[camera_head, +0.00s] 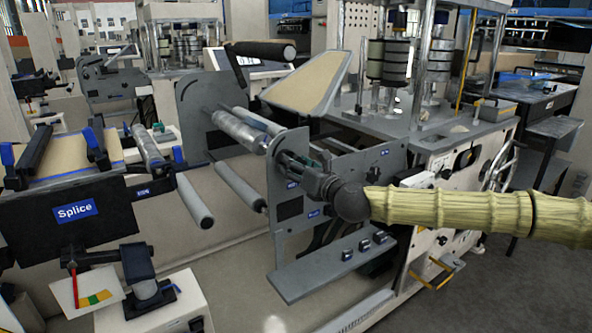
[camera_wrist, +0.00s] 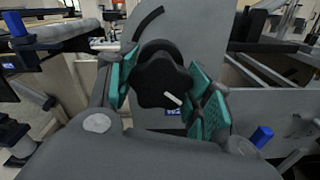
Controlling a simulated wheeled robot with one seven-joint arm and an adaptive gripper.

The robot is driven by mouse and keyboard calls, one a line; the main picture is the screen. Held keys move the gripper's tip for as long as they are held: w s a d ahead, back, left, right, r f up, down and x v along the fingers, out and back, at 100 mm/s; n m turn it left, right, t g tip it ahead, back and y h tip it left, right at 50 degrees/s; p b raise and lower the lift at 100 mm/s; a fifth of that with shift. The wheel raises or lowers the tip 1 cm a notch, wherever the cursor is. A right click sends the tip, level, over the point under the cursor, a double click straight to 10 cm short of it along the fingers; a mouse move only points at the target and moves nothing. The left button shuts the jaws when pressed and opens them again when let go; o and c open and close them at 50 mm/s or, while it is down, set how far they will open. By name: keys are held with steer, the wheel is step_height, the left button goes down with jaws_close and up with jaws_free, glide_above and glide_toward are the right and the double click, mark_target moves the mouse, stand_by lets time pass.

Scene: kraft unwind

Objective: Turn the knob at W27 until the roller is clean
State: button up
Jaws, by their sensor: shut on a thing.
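A black lobed knob (camera_wrist: 160,82) with a white pointer mark sits on a grey side plate (camera_wrist: 205,25) in the wrist view. The teal finger pads of my gripper (camera_wrist: 163,88) are on both sides of the knob, shut on it. A blue label, partly hidden, lies below the knob. In the head view my gripper (camera_head: 293,165) reaches the grey plate (camera_head: 290,210) from the right, and it hides the knob there. A shiny metal roller (camera_head: 238,130) runs behind the plate. I cannot tell how clean its surface is.
A Splice table (camera_head: 40,220) with a blue label stands at the left. Grey rollers (camera_head: 195,200) stick out in the middle. A shelf with several switches (camera_head: 330,265) lies below my arm. A tan web panel (camera_head: 310,85) rises behind.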

steer(key=shift+d+m+b, duration=0.1)
steer(key=shift+m+b, duration=1.75)
steer(key=shift+m, duration=0.25)
steer(key=o, duration=1)
steer(key=shift+o, duration=0.2)
steer(key=b+v, duration=0.2)
steer(key=v, duration=0.5)
